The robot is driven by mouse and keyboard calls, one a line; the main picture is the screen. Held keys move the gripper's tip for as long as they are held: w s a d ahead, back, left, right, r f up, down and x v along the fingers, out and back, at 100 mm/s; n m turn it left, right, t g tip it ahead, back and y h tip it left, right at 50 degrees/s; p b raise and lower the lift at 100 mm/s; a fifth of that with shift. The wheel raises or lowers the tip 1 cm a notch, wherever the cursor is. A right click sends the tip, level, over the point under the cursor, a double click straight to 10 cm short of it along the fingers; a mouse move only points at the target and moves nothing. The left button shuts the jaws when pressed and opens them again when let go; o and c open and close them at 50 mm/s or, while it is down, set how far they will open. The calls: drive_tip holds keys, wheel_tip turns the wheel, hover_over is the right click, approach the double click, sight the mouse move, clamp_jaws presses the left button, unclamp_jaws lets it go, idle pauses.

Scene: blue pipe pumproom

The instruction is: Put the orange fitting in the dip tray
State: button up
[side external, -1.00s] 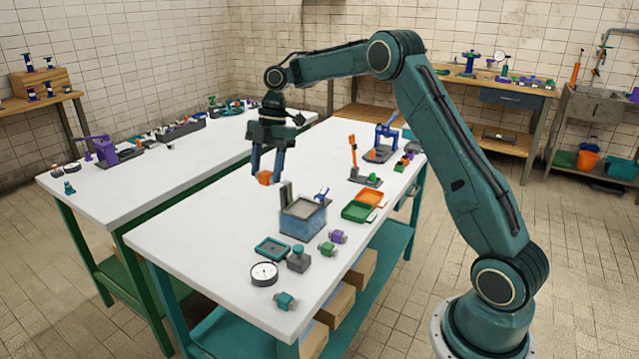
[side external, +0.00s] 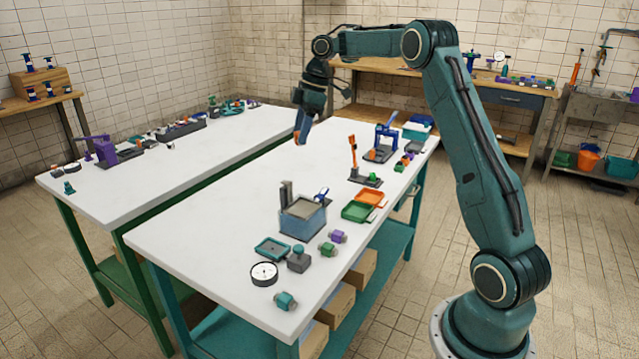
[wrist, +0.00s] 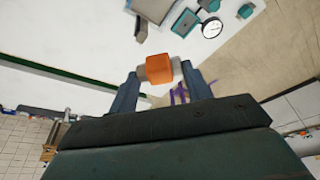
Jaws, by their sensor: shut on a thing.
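The orange fitting, a small orange block with grey ends, is held between the fingertips of my gripper (side external: 301,136). In the wrist view the fitting (wrist: 159,68) sits across the two blue fingers, which are shut on it. My gripper is raised over the far left part of the near white table. A shallow teal tray (side external: 272,248) lies toward the table's front, and a blue box with a grey top (side external: 302,221) stands behind it, well away from my gripper. I cannot tell for sure which one is the dip tray.
A round gauge (side external: 264,273), a grey knobbed block (side external: 298,259) and several small fittings lie around the teal tray. Green (side external: 358,212) and orange (side external: 370,197) trays, an orange-handled lever (side external: 353,155) and a blue press (side external: 385,130) line the right edge. The table's middle is clear.

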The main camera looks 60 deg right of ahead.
drive_tip(key=shift+d, duration=0.1)
approach(300, 210)
drive_tip(key=x, duration=0.5)
drive_tip(key=shift+w+f, duration=0.1)
drive_tip(key=shift+f, duration=0.05)
idle(0.9)
drive_tip(key=shift+f, duration=0.15)
drive_tip(key=o, duration=1.1)
drive_tip(key=shift+v, duration=6.15)
